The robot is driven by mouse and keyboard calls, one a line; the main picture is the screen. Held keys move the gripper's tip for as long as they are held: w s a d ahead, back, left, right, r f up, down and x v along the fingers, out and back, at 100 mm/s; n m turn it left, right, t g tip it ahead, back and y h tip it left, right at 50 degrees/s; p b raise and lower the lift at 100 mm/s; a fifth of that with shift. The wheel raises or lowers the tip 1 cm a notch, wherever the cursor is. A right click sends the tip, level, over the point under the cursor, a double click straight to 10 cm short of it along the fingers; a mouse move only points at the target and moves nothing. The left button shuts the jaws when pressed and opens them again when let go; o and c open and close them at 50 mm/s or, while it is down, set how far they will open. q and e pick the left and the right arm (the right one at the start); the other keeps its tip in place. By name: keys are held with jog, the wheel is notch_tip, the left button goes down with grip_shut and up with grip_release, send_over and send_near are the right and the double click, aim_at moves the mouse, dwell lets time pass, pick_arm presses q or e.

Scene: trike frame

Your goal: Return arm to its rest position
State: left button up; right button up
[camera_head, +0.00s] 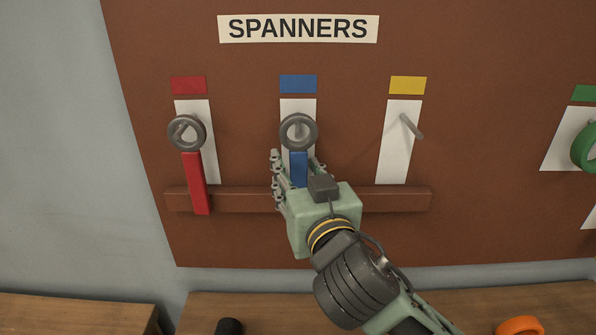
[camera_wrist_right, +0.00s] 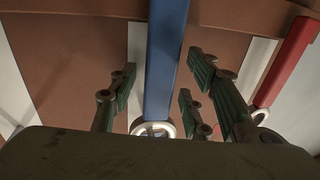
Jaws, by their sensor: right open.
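The blue spanner (camera_head: 299,168) hangs upright on the brown board, its grey ring at the peg under the blue label. My right gripper (camera_head: 298,172) is at its handle, with fingers on both sides. In the right wrist view the blue handle (camera_wrist_right: 165,60) runs between the spread fingers, which look apart from it. The right arm reaches up from the lower right. My left gripper is not in view.
A red spanner (camera_head: 196,180) hangs to the left. An empty peg (camera_head: 411,126) juts out under the yellow label. A ledge (camera_head: 390,199) crosses below the spanners. A green ring-shaped thing (camera_head: 586,149) is at the right edge. A wooden bench (camera_head: 70,314) lies below.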

jog(key=v, duration=0.7)
jog(key=s+d+f+m+g+h, duration=0.1)
jog(key=s+d+f+g+h, duration=0.3)
jog(key=f, duration=0.7)
jog(key=d+f+g+y, duration=0.1)
jog(key=d+f+g, duration=0.35)
jog(key=f, duration=0.75)
jog(key=s+d+f, duration=0.2)
jog(key=s+f, duration=0.1)
jog(key=s+d+f+g, duration=0.1)
jog(key=s+d+f, duration=0.1)
jog(key=f, duration=0.2)
jog(key=s+d+f+g, duration=0.1)
jog(key=s+d+f, duration=0.1)
jog(key=s+f, duration=0.1)
jog(key=shift+s+f+h, duration=0.25)
jog(key=shift+s+h, duration=0.1)
jog(key=shift+h, duration=0.05)
jog(key=s+d+f+g, duration=0.4)
jog(key=s+f, duration=0.3)
jog(key=s, duration=0.3)
notch_tip(320, 180, down, 30)
jog(key=s+b, duration=0.2)
jog(key=b, duration=0.1)
jog(key=s+d+f+g+b, duration=0.2)
jog(key=s+d+f, duration=0.1)
jog(key=s+f, duration=1.3)
jog(key=shift+s+f+h+b, duration=0.3)
jog(key=shift+f+h, duration=0.1)
jog(key=shift+f, duration=0.5)
